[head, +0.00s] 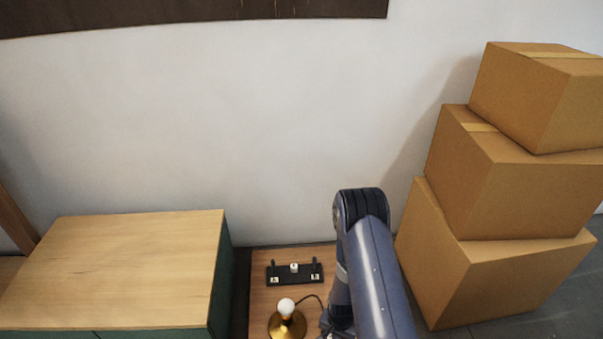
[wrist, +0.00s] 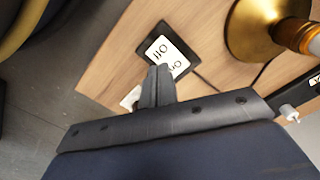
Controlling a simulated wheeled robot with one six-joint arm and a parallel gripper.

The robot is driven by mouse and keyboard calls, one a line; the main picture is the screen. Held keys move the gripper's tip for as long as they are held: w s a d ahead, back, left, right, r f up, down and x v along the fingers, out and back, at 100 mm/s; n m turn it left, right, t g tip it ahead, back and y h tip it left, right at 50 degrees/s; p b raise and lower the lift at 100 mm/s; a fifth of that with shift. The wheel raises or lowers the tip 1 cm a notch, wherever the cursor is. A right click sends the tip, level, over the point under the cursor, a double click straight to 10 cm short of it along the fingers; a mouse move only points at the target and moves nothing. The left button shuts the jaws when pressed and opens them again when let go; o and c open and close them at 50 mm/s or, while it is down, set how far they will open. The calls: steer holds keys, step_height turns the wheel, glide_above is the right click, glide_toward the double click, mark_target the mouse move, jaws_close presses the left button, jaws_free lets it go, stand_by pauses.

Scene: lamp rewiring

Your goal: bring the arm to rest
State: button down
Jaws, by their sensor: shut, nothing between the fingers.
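My gripper (wrist: 159,72) shows in the wrist view with its two dark fingers together and nothing between them. Its fingertips overlap the lower edge of a white plate with black I and O marks (wrist: 163,50), set on a dark base. I cannot tell whether they touch it. In the head view my arm (head: 375,265) reaches down at the lower middle right, and the gripper is hidden there. The lamp (head: 286,318) stands upright with a white bulb and a brass base; the base also shows in the wrist view (wrist: 243,35).
A wooden worktop (head: 262,258) carries the lamp, its dark cord and a black strip (head: 283,281) with small white pieces. A wood-topped green cabinet (head: 130,255) stands at left. Stacked cardboard boxes (head: 480,270) rise close to my arm's right. A pale wall (head: 220,120) is behind.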

step_height(320, 180, down, 6)
steer(key=b, duration=0.3)
steer(key=shift+r, duration=0.1)
steer(key=shift+r, duration=0.15)
